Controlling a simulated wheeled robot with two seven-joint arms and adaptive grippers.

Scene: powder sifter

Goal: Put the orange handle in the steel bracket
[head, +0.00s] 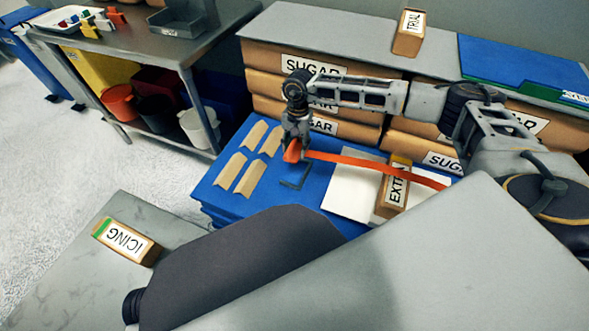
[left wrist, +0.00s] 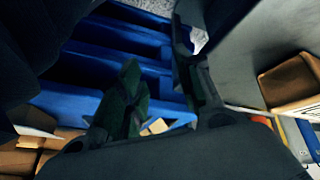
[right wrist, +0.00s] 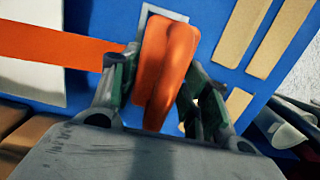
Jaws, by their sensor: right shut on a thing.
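The orange handle (head: 292,151) is in the jaws of my right gripper (head: 297,143), above the blue surface. In the right wrist view the handle (right wrist: 168,65) stands between the two fingers (right wrist: 158,95), which are shut on it. The steel bracket (head: 292,185), a thin grey angular frame, lies on the blue surface just below the handle. Part of it (right wrist: 165,12) shows behind the handle in the right wrist view; the rest is hidden. My left gripper (left wrist: 163,95) is open and empty in the left wrist view, with its fingers apart.
Several tan bars (head: 250,177) lie left of the bracket. Sugar boxes (head: 315,65) stack behind. An icing box (head: 125,240) sits on the front grey counter.

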